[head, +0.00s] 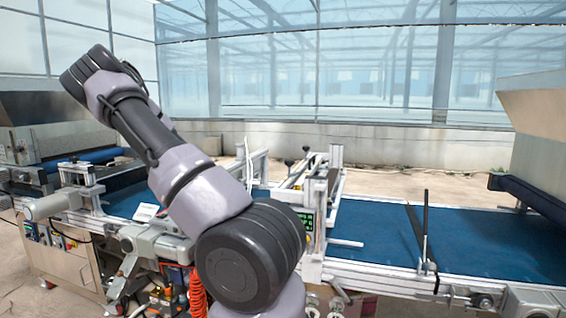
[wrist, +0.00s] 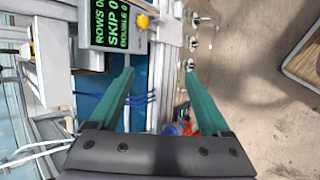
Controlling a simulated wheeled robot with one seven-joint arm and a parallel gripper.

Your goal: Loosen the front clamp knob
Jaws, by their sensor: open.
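My gripper (wrist: 160,72) shows in the wrist view with its two green fingers apart and nothing between them. Several round metal knobs or fittings (wrist: 193,43) stand in a row along the machine's edge, ahead of the right fingertip. I cannot tell which, if any, is the front clamp knob. Similar round fittings show low at the machine's front in the head view (head: 312,300), partly cut off by the frame. The tray seeder's frame (head: 314,250) stands over the blue belt. I cannot make out my gripper in the head view.
A display (wrist: 110,22) with green text and a yellow button (wrist: 142,21) is close ahead of the left finger. The blue belt (head: 375,232) runs left and right. Orange coiled hose (head: 198,292) hangs at the front. Bare floor (wrist: 245,70) lies right in the wrist view.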

